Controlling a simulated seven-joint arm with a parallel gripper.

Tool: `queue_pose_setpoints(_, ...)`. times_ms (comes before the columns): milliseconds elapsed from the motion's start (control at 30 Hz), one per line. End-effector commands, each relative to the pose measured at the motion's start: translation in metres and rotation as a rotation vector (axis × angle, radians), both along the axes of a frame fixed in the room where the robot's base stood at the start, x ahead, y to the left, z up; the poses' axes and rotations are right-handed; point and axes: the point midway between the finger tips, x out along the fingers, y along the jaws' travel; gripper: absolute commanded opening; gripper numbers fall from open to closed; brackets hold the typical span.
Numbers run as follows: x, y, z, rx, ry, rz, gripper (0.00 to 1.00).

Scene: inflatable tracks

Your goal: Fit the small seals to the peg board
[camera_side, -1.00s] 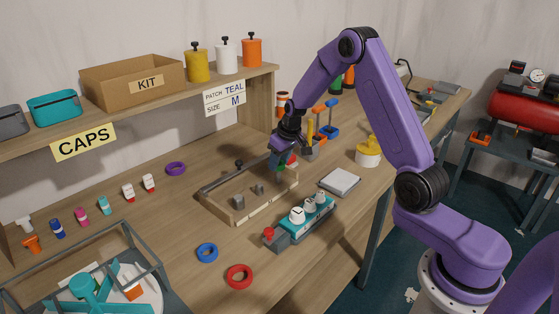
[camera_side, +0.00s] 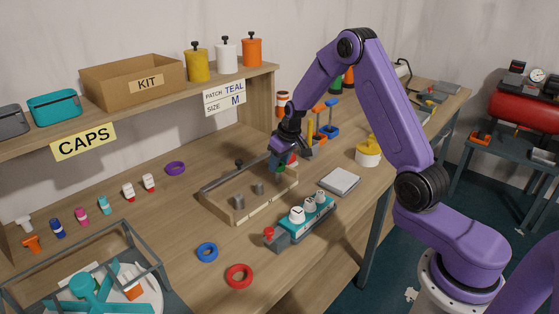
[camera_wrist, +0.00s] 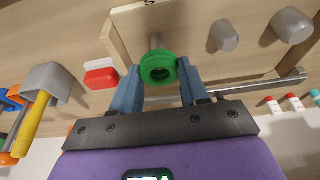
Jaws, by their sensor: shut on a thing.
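My gripper (camera_side: 279,163) is shut on a green ring seal (camera_wrist: 160,68), which its two blue fingers pinch in the wrist view. The seal is partly hidden in the side view (camera_side: 281,169). It is over the far right end of the wooden peg board (camera_side: 234,219). A grey peg (camera_wrist: 157,41) shows just behind the seal; I cannot tell if the seal is around its tip. Two other grey pegs, one in the middle (camera_side: 258,189) and one at the left (camera_side: 239,202), are bare. A purple ring (camera_side: 175,168), a blue ring (camera_side: 207,252) and a red ring (camera_side: 239,276) lie on the bench.
A metal bar (camera_wrist: 260,86) runs along the board's back edge. A red and white block (camera_wrist: 101,74) and a grey tool holder (camera_wrist: 50,83) stand close to my gripper. A teal block with white knobs (camera_side: 306,212) sits in front of the board, beside a grey pad (camera_side: 339,181).

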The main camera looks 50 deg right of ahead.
Motion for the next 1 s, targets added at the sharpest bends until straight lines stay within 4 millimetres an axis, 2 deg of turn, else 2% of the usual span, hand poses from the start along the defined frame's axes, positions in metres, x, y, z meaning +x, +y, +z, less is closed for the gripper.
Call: queue_pose_setpoints(1000,0.0,0.0,-0.022,0.0,0.0,-0.001,0.15)
